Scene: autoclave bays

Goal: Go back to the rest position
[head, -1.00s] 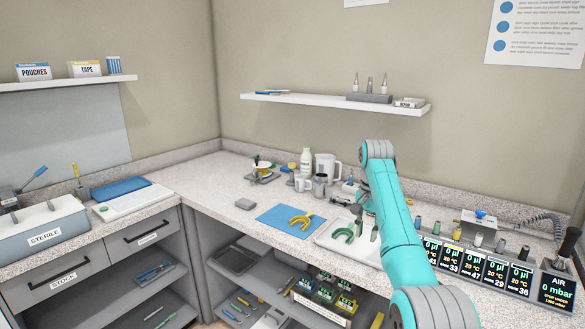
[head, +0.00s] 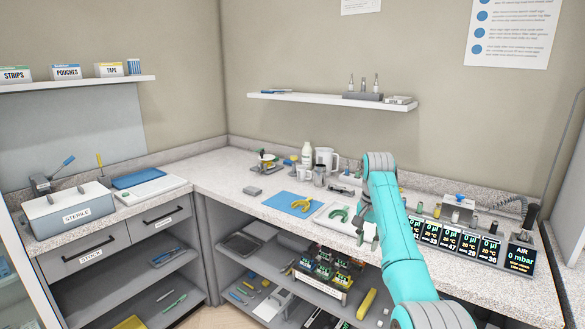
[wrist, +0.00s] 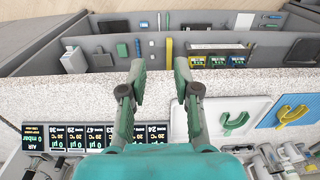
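My gripper (wrist: 160,70) shows in the wrist view with its two fingers apart and nothing between them, over the bench's front edge. In the head view, the gripper (head: 364,226) is partly hidden by my teal arm, which reaches toward the white tray (head: 330,229) on the bench. A green U-shaped piece (head: 339,214) lies on that tray; it also shows in the wrist view (wrist: 234,123), right of the gripper. A yellow U-shaped piece (head: 301,203) lies on a blue mat (head: 280,201) to the left of the tray.
A row of black displays (head: 450,241) lines the bench's right side, ending at the AIR unit (head: 520,257). Open shelves (head: 240,247) below hold tools. A sterile box (head: 68,216) stands on the left counter. A wall shelf (head: 330,101) hangs above the bench.

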